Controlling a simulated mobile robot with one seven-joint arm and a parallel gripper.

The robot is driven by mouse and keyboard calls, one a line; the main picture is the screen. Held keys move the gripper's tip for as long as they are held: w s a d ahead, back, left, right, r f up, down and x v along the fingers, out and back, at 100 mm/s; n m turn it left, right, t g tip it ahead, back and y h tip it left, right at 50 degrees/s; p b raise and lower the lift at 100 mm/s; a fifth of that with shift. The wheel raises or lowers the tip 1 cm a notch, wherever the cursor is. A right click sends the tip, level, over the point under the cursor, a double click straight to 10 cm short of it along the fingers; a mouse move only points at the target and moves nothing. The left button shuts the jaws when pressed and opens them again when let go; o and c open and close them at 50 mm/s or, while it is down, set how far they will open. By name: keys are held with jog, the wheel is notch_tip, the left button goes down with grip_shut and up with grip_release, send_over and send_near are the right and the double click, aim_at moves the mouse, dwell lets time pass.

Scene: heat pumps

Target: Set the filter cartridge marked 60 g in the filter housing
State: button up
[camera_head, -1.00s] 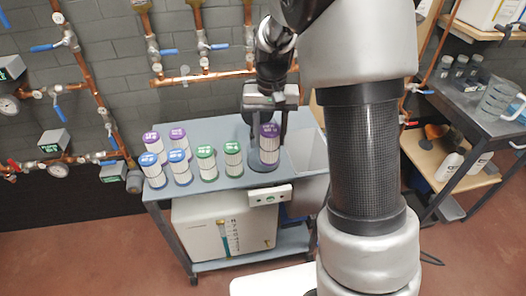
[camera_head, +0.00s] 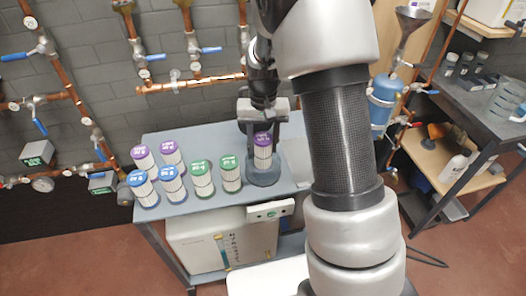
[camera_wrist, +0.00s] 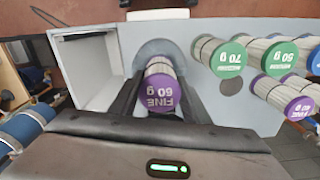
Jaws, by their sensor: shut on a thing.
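The filter cartridge marked FINE 60 g has a purple cap and white pleated body (camera_head: 263,152); its cap faces the wrist camera (camera_wrist: 160,97). My gripper (camera_head: 263,128) is shut on it from above, with a dark finger on each side in the wrist view (camera_wrist: 160,100). The cartridge is upright at the round grey filter housing (camera_head: 263,176), whose rim also shows behind it in the wrist view (camera_wrist: 157,48). Its lower end meets or passes the housing rim; how deep it sits is hidden.
Several capped cartridges stand left of the housing: purple (camera_head: 171,152), blue (camera_head: 171,183) and green (camera_head: 202,178). A white open bin (camera_wrist: 80,65) is beside the housing. A blue canister (camera_head: 383,100) hangs at the right by the wall pipes.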

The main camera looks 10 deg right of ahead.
jog(key=shift+f, duration=1.5)
jog(key=shift+f, duration=0.15)
jog(key=o, duration=1.1)
